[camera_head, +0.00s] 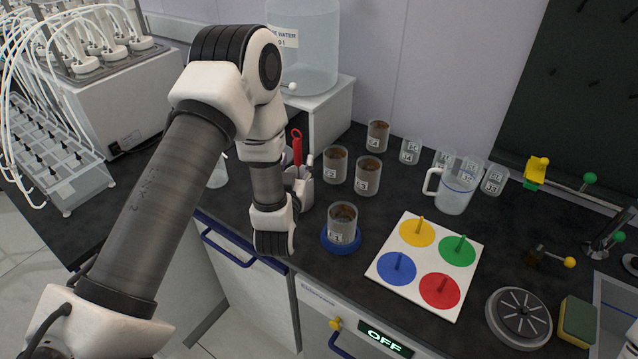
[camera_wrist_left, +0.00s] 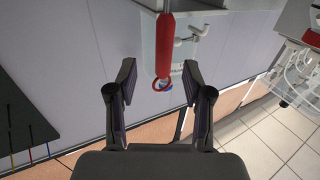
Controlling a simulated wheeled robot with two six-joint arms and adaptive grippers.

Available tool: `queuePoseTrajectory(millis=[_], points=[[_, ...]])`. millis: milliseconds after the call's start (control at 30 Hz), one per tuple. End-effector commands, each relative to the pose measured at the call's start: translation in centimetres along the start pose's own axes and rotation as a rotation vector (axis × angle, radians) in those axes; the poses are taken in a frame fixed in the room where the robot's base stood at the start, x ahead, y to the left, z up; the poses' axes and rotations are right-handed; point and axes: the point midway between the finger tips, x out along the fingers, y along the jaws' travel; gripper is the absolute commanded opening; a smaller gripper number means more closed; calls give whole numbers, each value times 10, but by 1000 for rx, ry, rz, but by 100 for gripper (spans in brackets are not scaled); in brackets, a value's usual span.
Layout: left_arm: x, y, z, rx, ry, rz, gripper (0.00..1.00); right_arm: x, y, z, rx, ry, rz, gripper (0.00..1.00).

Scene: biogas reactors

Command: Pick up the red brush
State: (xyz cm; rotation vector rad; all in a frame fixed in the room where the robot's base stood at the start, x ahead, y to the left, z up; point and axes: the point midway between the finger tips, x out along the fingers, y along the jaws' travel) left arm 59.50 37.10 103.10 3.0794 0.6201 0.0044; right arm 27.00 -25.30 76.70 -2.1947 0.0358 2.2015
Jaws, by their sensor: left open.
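The red brush (camera_head: 297,147) shows in the head view as a red handle with a loop at its top. It stands upright in a small grey-white holder (camera_head: 305,190) on the dark bench, partly hidden by my left arm. My left wrist is just in front and to the left of the holder. The fingers of my left gripper are not clear in the head view. In the left wrist view my left gripper (camera_wrist_left: 158,84) is open, with nothing between its fingers. My right gripper is not in view.
Several labelled beakers with brown contents stand right of the holder, one (camera_head: 343,225) on a blue base. A white board with coloured discs (camera_head: 425,262) and a jug (camera_head: 456,190) are further right. A water tank (camera_head: 303,50) stands behind.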

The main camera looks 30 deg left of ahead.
Motion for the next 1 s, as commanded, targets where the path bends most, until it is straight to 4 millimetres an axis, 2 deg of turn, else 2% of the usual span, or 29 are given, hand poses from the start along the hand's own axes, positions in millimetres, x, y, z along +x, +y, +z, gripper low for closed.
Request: queuePoseTrajectory(millis=[200,300,567,700,1000], points=[[35,-3,-12,0,0,0,51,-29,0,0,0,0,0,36],[50,-3,-7,2,-2,1,51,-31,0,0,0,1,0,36],[55,-2,-4,2,-4,2,51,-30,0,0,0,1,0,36],[55,-2,-4,2,-4,2,1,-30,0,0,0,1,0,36],[55,-2,-4,2,-5,3,0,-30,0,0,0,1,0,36]])
